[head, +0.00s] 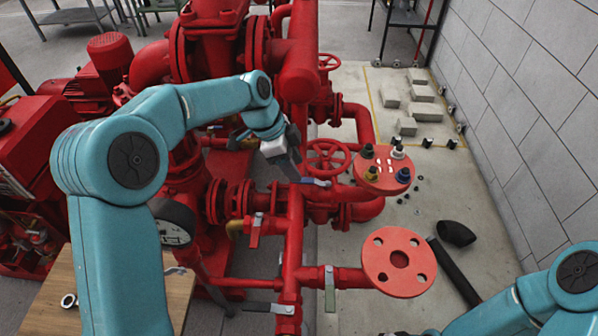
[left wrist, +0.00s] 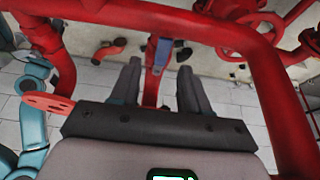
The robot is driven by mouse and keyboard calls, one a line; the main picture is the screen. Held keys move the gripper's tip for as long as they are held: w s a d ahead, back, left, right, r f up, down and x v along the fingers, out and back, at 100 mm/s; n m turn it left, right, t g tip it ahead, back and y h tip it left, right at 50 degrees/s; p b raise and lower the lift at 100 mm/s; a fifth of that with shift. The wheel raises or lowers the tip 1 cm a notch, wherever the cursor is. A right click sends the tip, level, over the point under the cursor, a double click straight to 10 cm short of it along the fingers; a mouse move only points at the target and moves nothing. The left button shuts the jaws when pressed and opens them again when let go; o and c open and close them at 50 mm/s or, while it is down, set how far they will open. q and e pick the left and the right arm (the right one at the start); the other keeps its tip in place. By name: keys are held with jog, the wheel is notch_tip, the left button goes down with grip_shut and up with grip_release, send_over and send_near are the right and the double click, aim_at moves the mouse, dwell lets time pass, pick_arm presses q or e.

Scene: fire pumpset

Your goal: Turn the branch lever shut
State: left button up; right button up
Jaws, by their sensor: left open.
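A blue-grey lever handle (head: 312,182) sits on the red branch pipe, just beyond my left gripper's fingertips. In the left wrist view the blue lever (left wrist: 161,54) shows in the gap between the two fingers, over a red pipe. My left gripper (head: 293,168) is open, pointing down and right at the lever; its dark fingers (left wrist: 158,76) stand apart with nothing clamped. I cannot tell whether a finger touches the lever. My right arm enters at the lower right; its gripper is not visible.
Other levers are near: a red one (head: 255,231), a green one (head: 330,291) and a grey one (head: 269,308). A red handwheel (head: 328,157) and a flange with colored fittings (head: 383,170) stand close on the right. A bare flange (head: 399,262) is nearer. Red pipes crowd the left.

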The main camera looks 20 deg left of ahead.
aim_at(304, 180)
pick_arm(q)
jog(key=x, duration=0.3)
jog(key=shift+w, duration=0.2)
jog(key=shift+s+d+f, duration=0.1)
jog(key=shift+f, duration=0.2)
jog(key=shift+f, duration=0.1)
grip_shut()
